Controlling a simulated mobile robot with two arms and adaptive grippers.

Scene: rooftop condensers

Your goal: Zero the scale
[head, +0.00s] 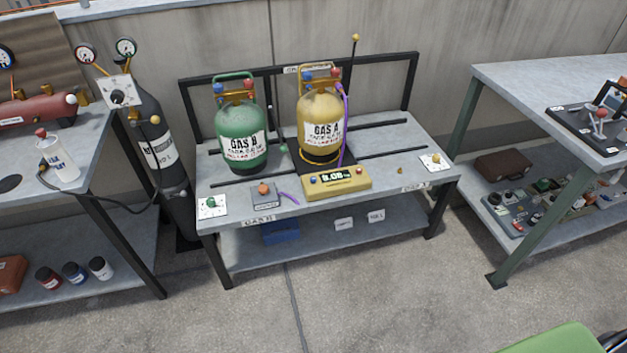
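The scale has a yellow display housing (337,182) at the front of the middle bench, with lit green digits on a dark screen; they look like 9.05 or 3.05, too small to be sure. Small knobs or buttons show at the housing's two ends. Its dark platform (350,168) lies behind the housing. The yellow GAS A cylinder (323,110) stands upright on it, with a purple hose (345,125) running down its right side. Neither of my grippers shows in the head view.
A green GAS B cylinder (241,135) stands left of the scale. A white plate with a green knob (211,204) and a grey box with an orange knob (264,193) sit along the front. A dark tall cylinder (158,140) stands left. Open floor (330,295) lies in front.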

